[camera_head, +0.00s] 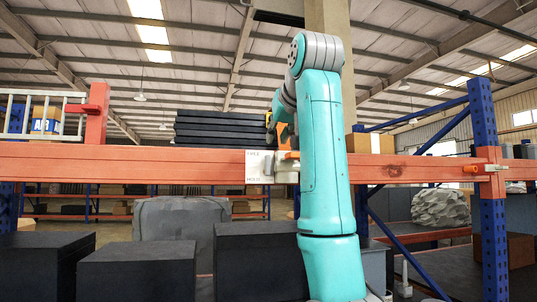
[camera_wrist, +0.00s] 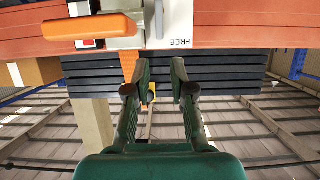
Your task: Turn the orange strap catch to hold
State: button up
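The orange strap catch (camera_wrist: 90,28) shows in the wrist view as a thick bar lying sideways at upper left, beside a grey block. A second orange part (camera_wrist: 130,65) points down just left of my gripper's left finger. In the head view the orange catch (camera_head: 290,155) is partly hidden by my arm. The white plate (camera_head: 259,166) beside it is marked FREE above and HOLD below; FREE shows upside down in the wrist view (camera_wrist: 180,25). My gripper (camera_wrist: 160,68) is open, its green fingers apart with nothing held. I cannot tell whether a finger touches the orange part.
A long orange beam (camera_head: 180,163) crosses the scene and carries the catch. Dark stacked slabs (camera_head: 220,130) stand behind it. Black boxes (camera_head: 140,268) stand below in front. A blue upright (camera_head: 491,200) with a small orange fitting (camera_head: 478,169) is at right.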

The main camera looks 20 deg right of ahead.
aim_at(267, 165)
jog(key=x, duration=0.8)
jog(key=shift+w+f, duration=0.2)
jog(key=shift+w, duration=0.15)
grip_shut()
